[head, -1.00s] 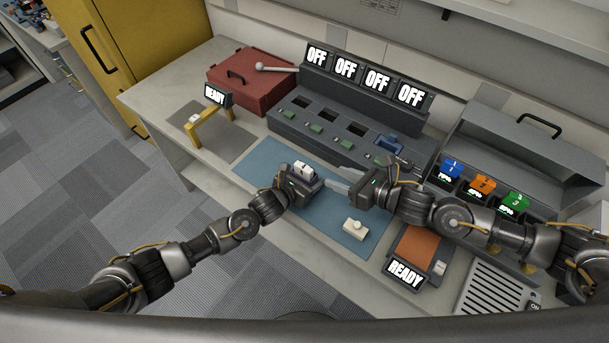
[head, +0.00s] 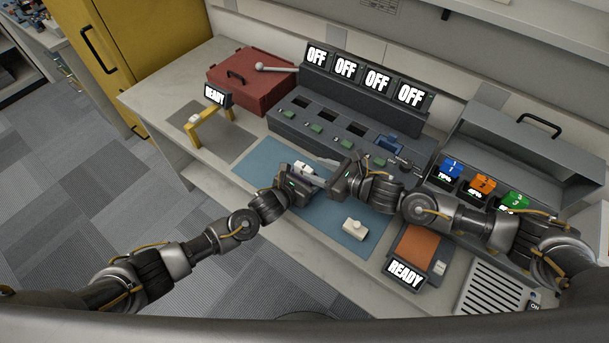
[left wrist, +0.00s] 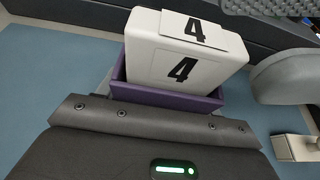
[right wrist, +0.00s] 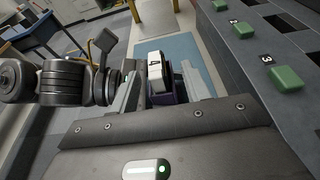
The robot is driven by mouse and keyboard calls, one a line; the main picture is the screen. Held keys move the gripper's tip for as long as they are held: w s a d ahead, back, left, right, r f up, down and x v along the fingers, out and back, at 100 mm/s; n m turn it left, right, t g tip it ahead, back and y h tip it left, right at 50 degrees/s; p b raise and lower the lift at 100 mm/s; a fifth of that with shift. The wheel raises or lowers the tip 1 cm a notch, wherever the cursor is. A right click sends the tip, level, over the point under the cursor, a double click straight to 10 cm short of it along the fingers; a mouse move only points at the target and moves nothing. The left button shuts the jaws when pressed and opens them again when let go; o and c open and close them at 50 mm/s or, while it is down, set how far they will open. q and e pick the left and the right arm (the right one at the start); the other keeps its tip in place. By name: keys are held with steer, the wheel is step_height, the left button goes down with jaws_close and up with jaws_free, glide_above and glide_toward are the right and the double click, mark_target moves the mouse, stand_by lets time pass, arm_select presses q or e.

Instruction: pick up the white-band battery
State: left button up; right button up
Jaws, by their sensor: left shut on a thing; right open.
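The white block marked 4 (left wrist: 185,62), which looks like the white-band battery, sits in a purple housing (left wrist: 165,97). It also shows in the head view (head: 303,168) and the right wrist view (right wrist: 155,66). My left gripper (head: 308,182) is shut on the purple housing and holds it over the blue mat. My right gripper (head: 334,180) is open, close to the right of the left one. In the right wrist view its fingers (right wrist: 162,86) stand on either side of the white block, with no clear contact. The housing's lower part is hidden.
A white piece with a knob (head: 355,229) lies on the blue mat (head: 262,160). Behind stands a grey slotted bench unit (head: 310,120) with OFF screens. Blue, orange and green numbered blocks (head: 483,184) stand at right. An orange pad (head: 416,247) lies front right.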

mark_target(308, 168)
steer(key=shift+s+x, duration=0.25)
steer(key=shift+x, duration=2.4)
steer(key=shift+a+f, duration=0.1)
steer(key=shift+c, duration=0.2)
jaws_close()
